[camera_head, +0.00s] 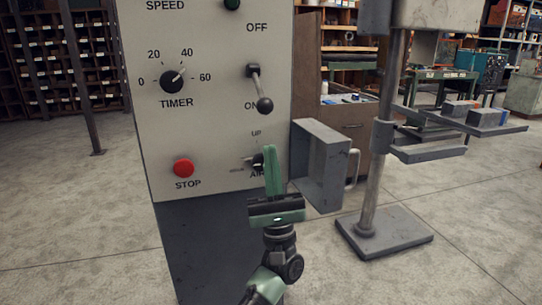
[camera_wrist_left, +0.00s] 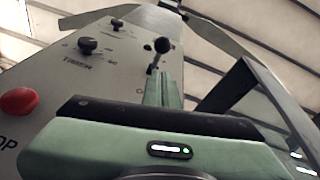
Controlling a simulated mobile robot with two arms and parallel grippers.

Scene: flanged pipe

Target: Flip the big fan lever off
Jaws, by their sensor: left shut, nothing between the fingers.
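The big lever (camera_head: 259,90) is on the grey control panel (camera_head: 215,130), between the OFF label above and the ON label below. Its dark ball knob hangs down beside ON. In the left wrist view the lever (camera_wrist_left: 155,57) stands out from the panel, its ball just beyond my fingertips. My left gripper (camera_head: 270,150) is shut and empty, upright below the knob and in front of the small AIR switch (camera_head: 257,160), partly covering its label. It looks apart from the lever. In the left wrist view the shut fingers of my left gripper (camera_wrist_left: 164,80) point up toward it. My right gripper is not in view.
A grey box (camera_head: 322,165) juts out right of the panel. A metal stand (camera_head: 385,235) is farther right. Floor is open around them.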

